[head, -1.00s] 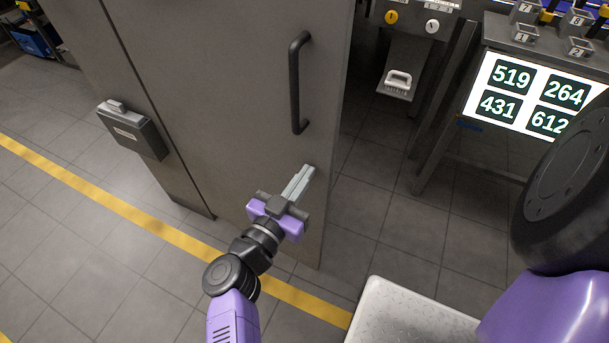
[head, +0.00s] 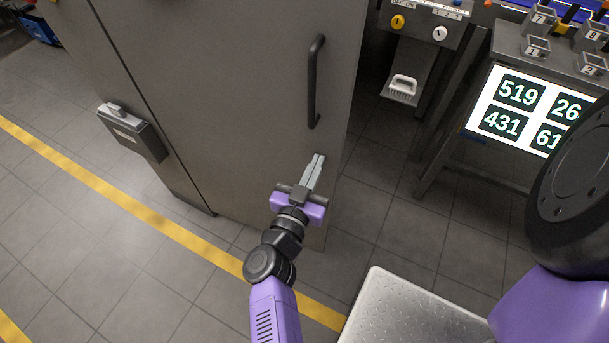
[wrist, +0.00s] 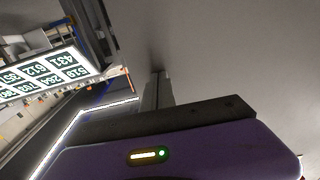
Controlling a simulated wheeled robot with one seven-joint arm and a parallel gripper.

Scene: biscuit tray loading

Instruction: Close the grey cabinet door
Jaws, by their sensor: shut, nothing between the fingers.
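The grey cabinet door (head: 240,110) is a tall panel with a black vertical bar handle (head: 315,82) near its right edge. My gripper (head: 318,160) is shut and empty, with its fingertips at the door's face below the handle, close to the right edge. In the wrist view the shut fingers (wrist: 158,78) reach the pale door surface (wrist: 230,45) and seem to touch it. Whether the door is flush with its frame cannot be told; its far side is hidden.
A grey box (head: 132,130) is mounted on the cabinet at left. A bench with a lit number panel (head: 520,108) stands at right, and a white brush (head: 403,86) lies on a shelf. A yellow line (head: 130,200) crosses the open tiled floor.

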